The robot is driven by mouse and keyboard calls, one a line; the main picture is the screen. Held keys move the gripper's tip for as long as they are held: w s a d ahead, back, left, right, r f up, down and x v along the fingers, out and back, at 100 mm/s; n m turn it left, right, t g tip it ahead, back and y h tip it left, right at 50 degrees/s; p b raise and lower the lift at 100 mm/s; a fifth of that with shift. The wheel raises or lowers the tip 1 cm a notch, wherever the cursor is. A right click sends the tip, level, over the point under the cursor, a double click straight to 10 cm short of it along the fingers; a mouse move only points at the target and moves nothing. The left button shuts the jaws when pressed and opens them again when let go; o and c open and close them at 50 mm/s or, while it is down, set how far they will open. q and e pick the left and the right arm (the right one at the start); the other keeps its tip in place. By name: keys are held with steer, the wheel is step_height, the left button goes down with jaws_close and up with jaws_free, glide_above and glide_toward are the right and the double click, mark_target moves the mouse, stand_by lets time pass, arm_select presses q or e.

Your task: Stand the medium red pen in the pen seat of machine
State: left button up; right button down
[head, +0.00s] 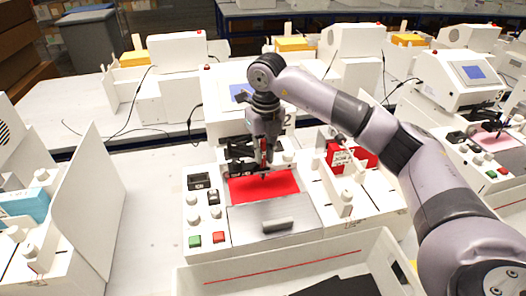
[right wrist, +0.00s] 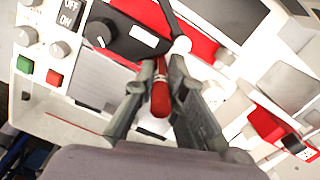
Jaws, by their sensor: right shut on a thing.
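My right gripper (head: 258,166) is over the red bed of the middle white machine (head: 192,218). In the right wrist view the gripper (right wrist: 163,85) is shut on the red pen (right wrist: 160,98), whose rounded end points toward the camera. A little red of the pen (head: 264,156) shows between the fingers in the head view. A black carriage part (right wrist: 125,38) of the machine lies just beyond the fingers. I cannot make out the pen seat or tell whether the pen touches it. My left gripper is not in view.
A grey plate with a handle (head: 272,218) lies in front of the red bed (head: 290,185). Green and red buttons (head: 206,238) and knobs line the machine's left side. A red holder (head: 350,158) stands to the right. A white tray (head: 215,272) stands in front. Similar machines stand around.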

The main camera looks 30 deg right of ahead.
steer(key=shift+f+b, duration=0.35)
steer(key=shift+f, duration=0.2)
steer(key=c, duration=1.6)
jaws_free()
steer(key=shift+o, duration=0.2)
steer(key=shift+r, duration=0.1)
step_height(320, 180, up, 12)
steer(key=shift+s, duration=0.4)
steer(key=shift+f, duration=0.2)
